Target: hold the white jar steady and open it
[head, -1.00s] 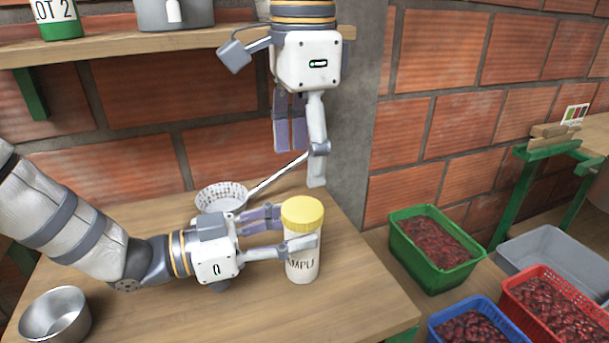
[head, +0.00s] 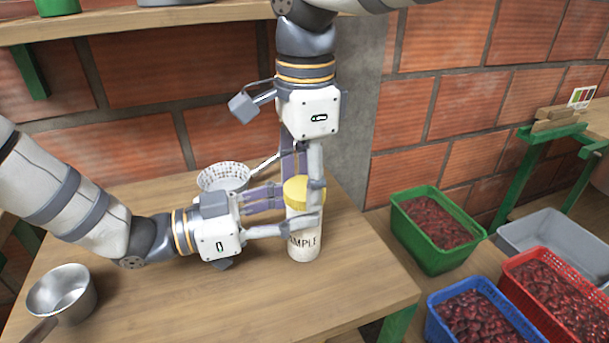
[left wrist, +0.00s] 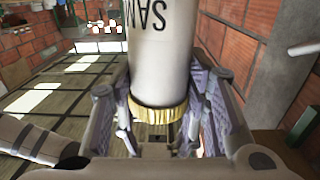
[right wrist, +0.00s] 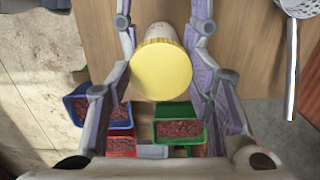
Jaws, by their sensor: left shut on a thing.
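The white jar (head: 303,243), with "SAMPLE" lettering partly visible and a yellow lid (head: 297,193), stands upright on the wooden table (head: 190,300). It also shows in the left wrist view (left wrist: 160,62). My left gripper (head: 284,212) comes in from the left and is shut on the jar's body below the lid. My right gripper (head: 304,192) points straight down from above, its fingers open on either side of the lid. In the right wrist view the lid (right wrist: 161,70) lies between the spread fingers. The far finger's contact is partly hidden.
A perforated skimmer (head: 222,178) lies behind the left gripper, its handle reaching behind the right gripper. A metal pot (head: 62,292) stands at the front left. Green (head: 398,222), blue (head: 431,326) and red (head: 514,283) crates and a grey tub (head: 545,240) stand right of the table.

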